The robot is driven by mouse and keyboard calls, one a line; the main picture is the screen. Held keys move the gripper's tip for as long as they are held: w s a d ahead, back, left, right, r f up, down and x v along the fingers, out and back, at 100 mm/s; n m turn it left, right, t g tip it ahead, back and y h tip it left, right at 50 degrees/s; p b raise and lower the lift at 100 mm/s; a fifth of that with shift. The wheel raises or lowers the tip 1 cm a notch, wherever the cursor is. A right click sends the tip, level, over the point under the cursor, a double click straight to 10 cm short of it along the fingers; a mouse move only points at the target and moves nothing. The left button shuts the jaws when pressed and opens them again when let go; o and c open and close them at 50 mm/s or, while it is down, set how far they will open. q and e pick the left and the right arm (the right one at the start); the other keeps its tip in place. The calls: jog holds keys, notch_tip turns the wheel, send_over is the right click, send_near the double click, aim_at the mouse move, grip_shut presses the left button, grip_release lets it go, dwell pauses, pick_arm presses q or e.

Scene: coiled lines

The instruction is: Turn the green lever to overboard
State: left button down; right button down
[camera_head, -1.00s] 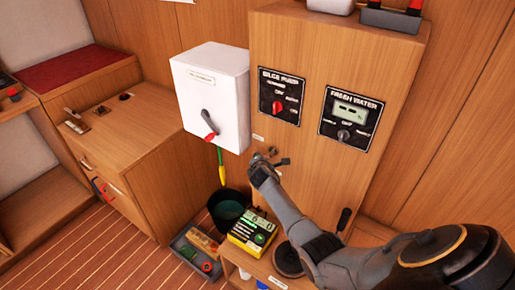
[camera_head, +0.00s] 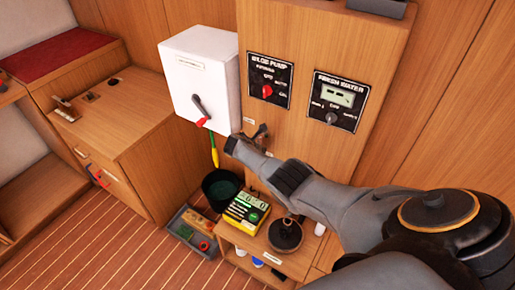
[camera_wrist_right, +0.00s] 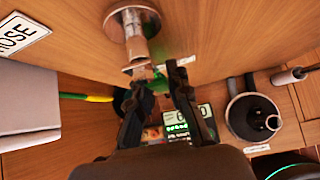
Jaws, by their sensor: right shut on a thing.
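In the right wrist view, a metal valve fitting (camera_wrist_right: 133,30) with a round flange stands out from the wood panel. A green piece that looks like the lever (camera_wrist_right: 160,80) shows just below it, between my right gripper's fingers. My right gripper (camera_wrist_right: 158,82) is shut on this piece, and the fingers hide part of it. In the head view my right gripper (camera_head: 246,139) is at the lower wood panel, right of the white box (camera_head: 202,75). The valve and green lever are not clear there. My left gripper is not in view.
The white box has a red-tipped switch handle (camera_head: 203,121). A yellow-green hose or cable (camera_head: 214,152) hangs below it. A dark bucket (camera_head: 220,186), a tray of items (camera_head: 190,232) and a yellow-green device (camera_head: 245,209) are beneath. BILGE PUMP (camera_head: 268,80) and FRESH WATER (camera_head: 337,101) panels are above.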

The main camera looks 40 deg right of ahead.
jog(key=shift+s+f+g, duration=0.2)
jog(key=shift+s+g, duration=0.05)
jog(key=shift+g, duration=0.05)
dwell(0.4)
jog(key=c, duration=1.2)
grip_release()
jog(key=v, duration=1.2)
jog(key=s+a+f+m+y, duration=0.2)
jog(key=s+f, duration=0.4)
jog(key=f, duration=0.4)
jog(key=s+a+f+m+g+y, duration=0.1)
jog(key=s+a+f+m, duration=0.2)
jog(key=s+f, duration=0.5)
jog(key=s+a+f+m+y, duration=0.2)
jog(key=s+f, duration=0.3)
jog(key=f, duration=0.6)
jog(key=s+a+f+m+y, duration=0.1)
jog(key=s+f+m, duration=0.3)
jog(key=s, duration=0.7)
jog(key=s+a+f+m+y, duration=0.1)
jog(key=s+a+f+m, duration=0.3)
jog(key=s, duration=0.7)
jog(key=s+a+f+m+g+y, duration=0.1)
jog(key=s+f+m, duration=0.3)
jog(key=s, duration=0.8)
jog(key=shift+s+a+f+m, duration=0.15)
jog(key=shift+a+f+m, duration=0.25)
jog(key=shift+a, duration=0.3)
